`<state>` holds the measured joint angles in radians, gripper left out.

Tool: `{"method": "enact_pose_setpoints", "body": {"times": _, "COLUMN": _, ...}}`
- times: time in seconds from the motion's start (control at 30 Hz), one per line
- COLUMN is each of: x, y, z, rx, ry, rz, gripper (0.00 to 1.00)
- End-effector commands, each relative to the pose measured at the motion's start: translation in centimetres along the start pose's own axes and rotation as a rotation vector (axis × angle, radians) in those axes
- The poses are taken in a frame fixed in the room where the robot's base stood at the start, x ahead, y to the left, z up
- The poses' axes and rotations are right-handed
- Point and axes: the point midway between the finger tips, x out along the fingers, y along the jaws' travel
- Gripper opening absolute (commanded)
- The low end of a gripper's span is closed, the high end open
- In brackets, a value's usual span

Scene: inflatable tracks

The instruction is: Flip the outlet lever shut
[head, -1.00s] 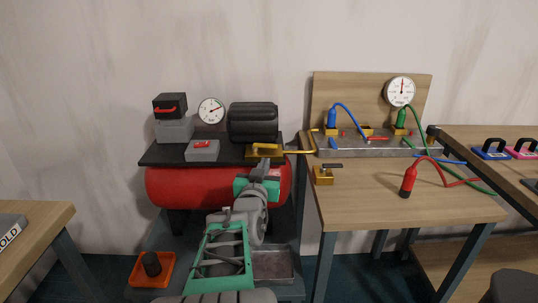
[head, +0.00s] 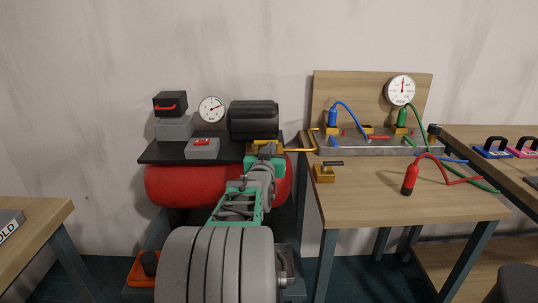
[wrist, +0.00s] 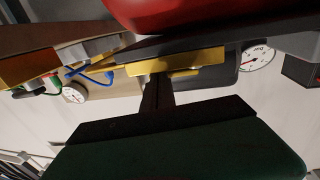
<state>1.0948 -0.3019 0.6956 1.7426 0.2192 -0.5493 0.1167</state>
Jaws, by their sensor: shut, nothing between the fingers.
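The yellow outlet valve (head: 251,148) sits at the right front corner of the compressor's black top plate, with a yellow pipe (head: 302,150) running right from it. My gripper (head: 265,153) is shut and empty, right in front of the valve, and hides part of it. In the wrist view, which is tilted nearly upside down, the dark shut fingers (wrist: 155,94) reach up to the valve's yellow body (wrist: 176,62). I cannot tell whether they touch it. The outlet lever's angle is hard to tell behind my gripper.
On the right table (head: 400,210) are a small yellow valve (head: 324,173), a manifold (head: 385,147) and a red hose plug (head: 409,180).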

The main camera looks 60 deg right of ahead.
Motion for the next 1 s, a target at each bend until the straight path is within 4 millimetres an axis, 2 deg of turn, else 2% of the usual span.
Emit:
{"method": "enact_pose_setpoints", "body": {"times": 0.37, "x": 0.8, "y": 0.8, "z": -0.5, "rx": 0.0, "ry": 0.01, "rz": 0.01, "gripper": 0.0}}
{"method": "enact_pose_setpoints", "body": {"times": 0.5, "x": 0.1, "y": 0.8, "z": -0.6, "rx": 0.001, "ry": 0.014, "rz": 0.01, "gripper": 0.0}}
{"method": "enact_pose_setpoints", "body": {"times": 0.57, "x": -0.8, "y": 0.8, "z": -0.6, "rx": 0.001, "ry": 0.016, "rz": 0.01, "gripper": 0.0}}
{"method": "enact_pose_setpoints", "body": {"times": 0.7, "x": -4.2, "y": 0.7, "z": -0.4, "rx": 0.0, "ry": 0.016, "rz": 0.003, "gripper": 0.0}}
{"method": "enact_pose_setpoints", "body": {"times": 0.9, "x": -9.8, "y": 1.9, "z": -0.8, "rx": 0.0, "ry": 0.012, "rz": 0.003, "gripper": 0.0}}
{"method": "enact_pose_setpoints", "body": {"times": 1.0, "x": -11.8, "y": 2.5, "z": -0.6, "rx": 0.0, "ry": 0.01, "rz": 0.005, "gripper": 0.0}}
